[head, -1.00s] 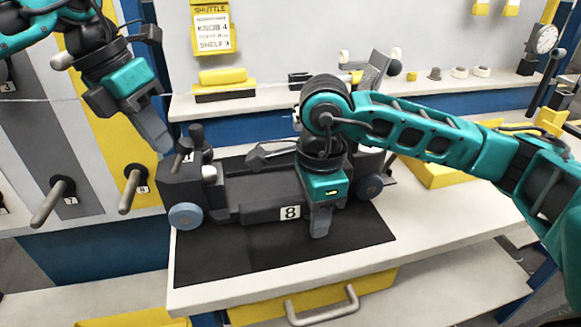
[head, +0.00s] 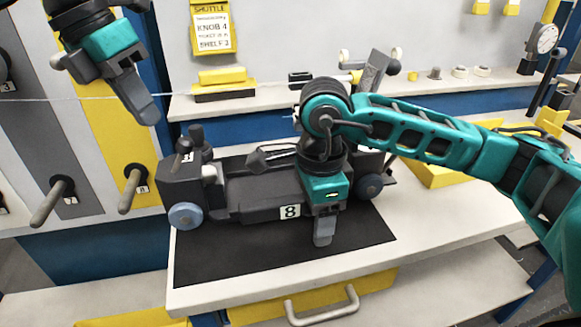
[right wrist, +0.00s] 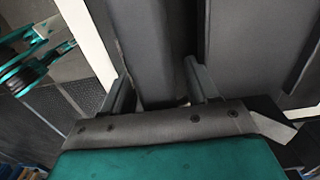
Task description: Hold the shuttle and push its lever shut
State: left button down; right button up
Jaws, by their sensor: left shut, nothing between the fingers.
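The shuttle (head: 262,198) is a dark grey, box-like body with blue-grey wheels and a number 8 plate, standing on a black mat (head: 220,260). Dark upright posts with knobs (head: 196,137) rise at its left end; I cannot tell for certain which part is the lever. A dark slanted arm (head: 268,158) lies over its middle. My right gripper (head: 323,230) reaches down over the shuttle's front wall, with a finger outside it. In the right wrist view its fingers (right wrist: 160,90) stand on either side of a grey wall. My left gripper (head: 145,108) is shut and empty, above and left of the shuttle.
A panel with numbered knobs (head: 131,190) stands at the left. A shelf behind holds a yellow block (head: 223,76) on a dark base. A thin thread (head: 60,99) crosses behind my left gripper. The white table (head: 430,235) is clear right of the mat.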

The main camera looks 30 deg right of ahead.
jog(key=shift+w+r, duration=0.1)
jog(key=shift+r, duration=0.05)
notch_tip(320, 180, up, 12)
jog(key=shift+f, duration=0.2)
jog(key=shift+r, duration=0.1)
dwell(0.4)
